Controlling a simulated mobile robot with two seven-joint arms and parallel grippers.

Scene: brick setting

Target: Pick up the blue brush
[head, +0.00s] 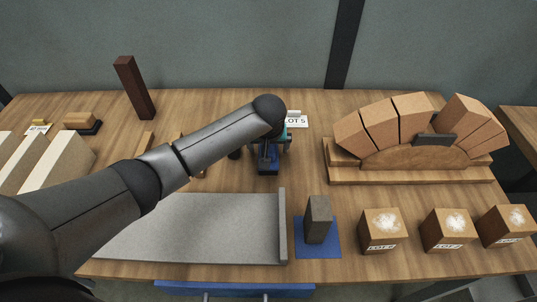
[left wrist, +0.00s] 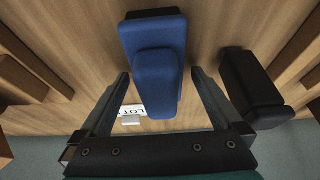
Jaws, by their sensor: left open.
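The blue brush (left wrist: 155,50) lies on the wooden table, with a raised narrower blue part on its wider blue base. In the head view the brush (head: 268,167) is partly hidden by my left arm and gripper. My left gripper (left wrist: 158,90) is open, with one finger on each side of the raised part in the left wrist view. A gap shows between the brush and each finger. In the head view my left gripper (head: 270,150) is over the brush, at the end of the arm. My right gripper is not in view.
A black block (left wrist: 250,85) stands close beside one finger. A paper label (head: 297,121) lies behind the brush. A grey slab (head: 200,228) is in front, a grey brick (head: 318,218) stands on a blue mat (head: 325,250), and a brick arch (head: 410,115) is at right.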

